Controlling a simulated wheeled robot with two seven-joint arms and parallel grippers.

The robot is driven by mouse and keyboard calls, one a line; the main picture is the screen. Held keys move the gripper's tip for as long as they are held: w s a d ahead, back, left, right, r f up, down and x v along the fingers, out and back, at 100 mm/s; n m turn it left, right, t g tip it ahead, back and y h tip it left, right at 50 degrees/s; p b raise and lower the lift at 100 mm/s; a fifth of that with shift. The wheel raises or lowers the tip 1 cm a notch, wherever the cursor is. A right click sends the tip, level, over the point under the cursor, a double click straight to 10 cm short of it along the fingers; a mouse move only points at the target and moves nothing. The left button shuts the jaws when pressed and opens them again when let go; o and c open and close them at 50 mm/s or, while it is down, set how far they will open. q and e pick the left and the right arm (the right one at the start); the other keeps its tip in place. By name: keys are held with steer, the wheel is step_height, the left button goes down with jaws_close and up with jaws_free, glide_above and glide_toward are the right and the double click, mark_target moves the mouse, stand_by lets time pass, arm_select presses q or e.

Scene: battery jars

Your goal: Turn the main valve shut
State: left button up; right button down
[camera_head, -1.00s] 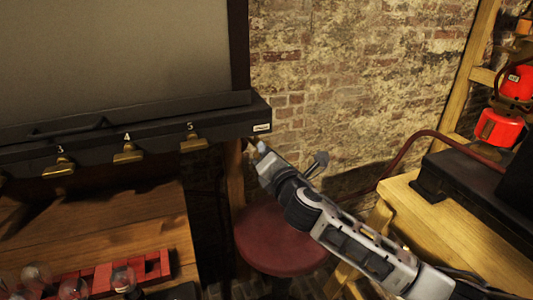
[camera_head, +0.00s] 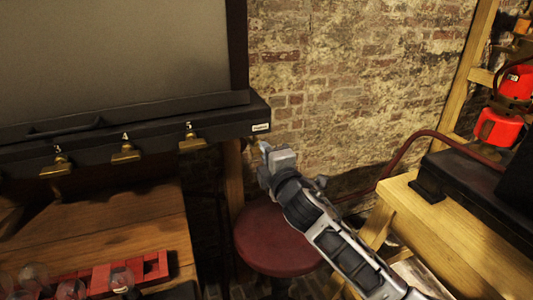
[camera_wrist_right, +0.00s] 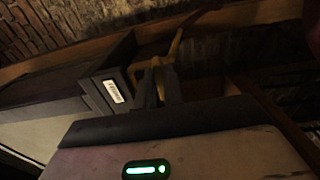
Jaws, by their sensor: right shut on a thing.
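My right gripper (camera_head: 262,150) is at the right end of the black box, below its small white label (camera_head: 260,127). In the right wrist view its two dark fingers (camera_wrist_right: 158,88) are shut on a brass-yellow handle (camera_wrist_right: 157,64), which I take to be the main valve. A yellow bar or pipe (camera_wrist_right: 185,28) runs on up and to the right from it. In the head view the gripper hides most of the valve, so its exact angle cannot be told. My left gripper is not in view.
Several brass taps, such as the one marked 5 (camera_head: 192,142), line the black box's front (camera_head: 90,148). A red stool (camera_head: 272,240) stands below my right arm. A wooden bench (camera_head: 445,235) is at right. A red rack (camera_head: 105,277) with glass bulbs sits lower left.

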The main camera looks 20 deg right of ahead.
stand_by(0.5)
steer(key=c, duration=1.5)
jaws_free()
steer(key=s+b, duration=0.2)
steer(key=s, duration=1.4)
steer(key=shift+d, duration=0.3)
steer(key=shift+f, duration=0.1)
